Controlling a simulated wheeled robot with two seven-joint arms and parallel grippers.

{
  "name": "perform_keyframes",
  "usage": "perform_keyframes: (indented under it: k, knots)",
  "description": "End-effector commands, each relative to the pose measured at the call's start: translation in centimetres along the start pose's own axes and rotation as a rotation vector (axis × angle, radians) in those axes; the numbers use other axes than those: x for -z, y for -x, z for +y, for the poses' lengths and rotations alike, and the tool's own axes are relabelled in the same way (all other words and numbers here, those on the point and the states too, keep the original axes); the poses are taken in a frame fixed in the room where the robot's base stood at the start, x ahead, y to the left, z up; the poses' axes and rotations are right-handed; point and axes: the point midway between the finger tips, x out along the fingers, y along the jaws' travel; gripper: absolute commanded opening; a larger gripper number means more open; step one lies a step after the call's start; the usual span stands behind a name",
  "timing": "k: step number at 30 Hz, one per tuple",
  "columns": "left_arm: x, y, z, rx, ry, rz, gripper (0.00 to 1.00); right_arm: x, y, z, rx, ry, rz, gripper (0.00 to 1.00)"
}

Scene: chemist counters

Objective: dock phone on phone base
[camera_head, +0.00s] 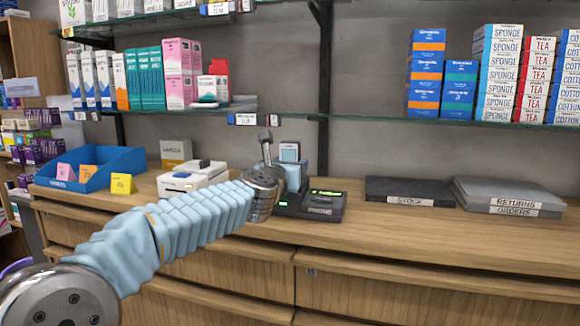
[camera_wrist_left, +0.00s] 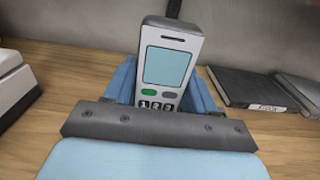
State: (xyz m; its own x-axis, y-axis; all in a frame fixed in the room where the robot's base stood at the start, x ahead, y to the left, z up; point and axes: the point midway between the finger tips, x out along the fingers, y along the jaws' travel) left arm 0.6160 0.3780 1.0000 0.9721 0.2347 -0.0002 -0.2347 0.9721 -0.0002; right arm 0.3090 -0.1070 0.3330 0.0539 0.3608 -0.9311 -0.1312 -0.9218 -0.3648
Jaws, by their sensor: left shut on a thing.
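In the head view the top of the phone (camera_head: 289,151) shows above my left gripper (camera_head: 293,174). The black phone base (camera_head: 322,206), with a green-lit display and a "PHONE" label, sits on the wooden counter. My gripper and the phone are at the base's left part; whether the phone touches it is hidden. My right gripper is not in view.
A white device (camera_head: 193,178) and a blue bin (camera_head: 90,168) with yellow and pink cards stand left. Black "STOCK" (camera_head: 408,190) and grey "RETURNS/ORDERS" (camera_head: 507,195) binders lie right. A glass shelf (camera_head: 370,117) with boxes runs above. The counter front is clear.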

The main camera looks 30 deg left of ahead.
Motion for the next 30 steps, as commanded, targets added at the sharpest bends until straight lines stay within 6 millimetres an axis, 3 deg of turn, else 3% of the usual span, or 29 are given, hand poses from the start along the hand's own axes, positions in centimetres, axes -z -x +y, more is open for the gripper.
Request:
perform_keyframes:
  k: [2,3,5,15,30]
  knots:
    - [0.2,0.0,0.0,0.0,0.0,-0.001,0.21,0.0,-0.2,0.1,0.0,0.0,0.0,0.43]
    - [0.2,0.0,0.0,0.0,0.0,-0.001,0.57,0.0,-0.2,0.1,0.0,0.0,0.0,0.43]
    - [0.1,0.0,0.0,0.0,0.0,-0.001,0.66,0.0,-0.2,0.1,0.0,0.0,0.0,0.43]
    - [0.2,0.3,0.0,0.0,0.0,0.0,0.66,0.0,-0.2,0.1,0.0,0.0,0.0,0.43]
    - [0.1,4.8,0.0,0.0,0.001,-0.001,0.66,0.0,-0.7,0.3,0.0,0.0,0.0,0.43]
